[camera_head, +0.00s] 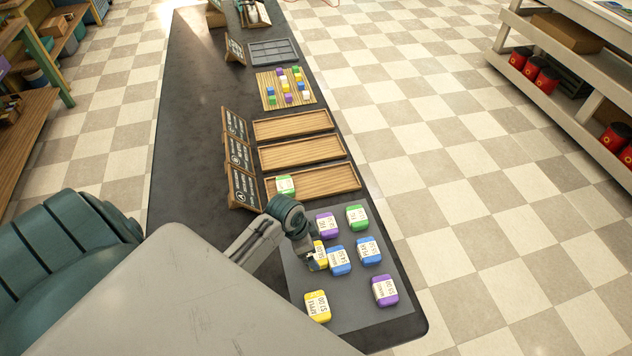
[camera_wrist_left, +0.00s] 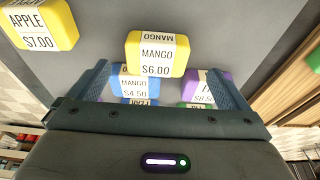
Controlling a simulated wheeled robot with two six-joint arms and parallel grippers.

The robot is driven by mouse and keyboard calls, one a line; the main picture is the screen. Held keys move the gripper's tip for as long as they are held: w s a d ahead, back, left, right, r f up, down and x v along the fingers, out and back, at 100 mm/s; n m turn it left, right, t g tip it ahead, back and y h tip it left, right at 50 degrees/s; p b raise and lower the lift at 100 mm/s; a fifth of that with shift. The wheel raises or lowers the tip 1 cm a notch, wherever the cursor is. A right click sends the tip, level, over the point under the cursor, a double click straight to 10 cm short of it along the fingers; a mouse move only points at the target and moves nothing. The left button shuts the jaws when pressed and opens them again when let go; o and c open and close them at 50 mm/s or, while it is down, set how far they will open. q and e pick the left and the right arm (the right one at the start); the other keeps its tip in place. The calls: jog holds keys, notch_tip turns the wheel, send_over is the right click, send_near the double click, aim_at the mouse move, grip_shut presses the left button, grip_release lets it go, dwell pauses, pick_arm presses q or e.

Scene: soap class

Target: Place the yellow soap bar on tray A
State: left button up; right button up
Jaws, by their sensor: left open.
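Two yellow soap bars lie on the grey mat (camera_head: 345,290). One, labelled APPLE (camera_head: 317,307), lies at the front left and shows at upper left in the left wrist view (camera_wrist_left: 42,24). The other, labelled MANGO (camera_head: 319,250), is partly hidden by my left gripper (camera_head: 311,260); in the left wrist view this MANGO bar (camera_wrist_left: 157,55) shows between the open fingers (camera_wrist_left: 160,72). Whether the fingers touch it is not clear. Tray A (camera_head: 330,181) is the nearest wooden tray, beside its sign (camera_head: 243,186), with a green soap (camera_head: 285,185) at its left end. My right gripper is not seen.
Blue bars (camera_head: 338,260) (camera_head: 368,250), purple bars (camera_head: 327,224) (camera_head: 384,290) and a green bar (camera_head: 357,217) lie close around the MANGO bar. Two empty wooden trays (camera_head: 301,153) (camera_head: 292,125) lie behind tray A. Tray A's middle and right are clear.

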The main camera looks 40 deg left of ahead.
aim_at(316, 255)
pick_arm(q)
jog(key=x, duration=0.1)
jog(key=p+x, duration=0.1)
jog(key=x, duration=0.1)
jog(key=shift+d, duration=0.35)
jog(key=shift+w+f, duration=0.15)
jog(key=shift+f, duration=0.45)
jog(key=c, duration=1.2)
jog(key=shift+r, duration=0.2)
